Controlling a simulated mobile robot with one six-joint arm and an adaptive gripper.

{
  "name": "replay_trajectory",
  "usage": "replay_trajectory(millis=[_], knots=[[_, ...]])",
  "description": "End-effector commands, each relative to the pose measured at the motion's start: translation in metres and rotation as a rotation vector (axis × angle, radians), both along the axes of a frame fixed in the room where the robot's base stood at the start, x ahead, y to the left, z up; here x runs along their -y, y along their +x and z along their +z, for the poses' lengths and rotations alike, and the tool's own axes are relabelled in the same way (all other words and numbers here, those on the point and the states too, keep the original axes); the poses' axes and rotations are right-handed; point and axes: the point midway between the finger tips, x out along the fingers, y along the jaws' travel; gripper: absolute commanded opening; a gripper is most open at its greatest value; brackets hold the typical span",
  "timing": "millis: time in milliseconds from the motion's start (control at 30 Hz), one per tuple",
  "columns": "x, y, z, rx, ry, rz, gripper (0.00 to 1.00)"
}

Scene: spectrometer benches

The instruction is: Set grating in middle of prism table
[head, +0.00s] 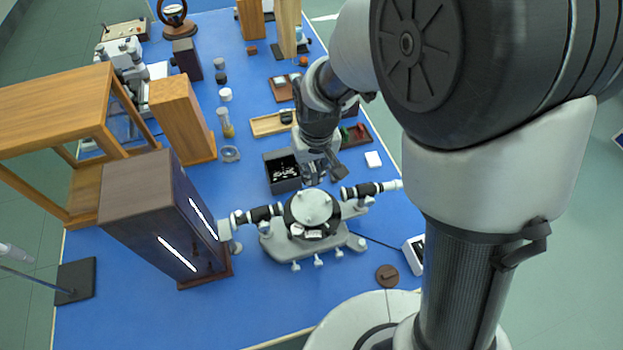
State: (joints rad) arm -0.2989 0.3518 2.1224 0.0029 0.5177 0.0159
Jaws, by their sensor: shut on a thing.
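The spectrometer stands on the blue bench in the head view, with a grey round prism table (312,205) at its centre. The table's top looks bare apart from a small central knob. My gripper (326,177) is just behind and above the prism table, pointing down. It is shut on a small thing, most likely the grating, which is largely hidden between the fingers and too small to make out. The gripper looks apart from the prism table.
The collimator (250,217) and telescope (370,189) flank the prism table. An open black box (282,171) sits behind it on the left. A dark cabinet (165,220) stands left. A brown disc (387,275) lies at the front right. The front bench is mostly clear.

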Motion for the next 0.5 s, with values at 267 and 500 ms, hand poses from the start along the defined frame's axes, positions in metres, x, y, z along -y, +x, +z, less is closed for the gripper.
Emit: replay_trajectory(millis=[267,500], knots=[[0.000,-0.001,-0.073,-0.003,-0.001,0.000,0.00],[0.000,0.000,-0.092,0.001,0.000,0.000,0.00]])
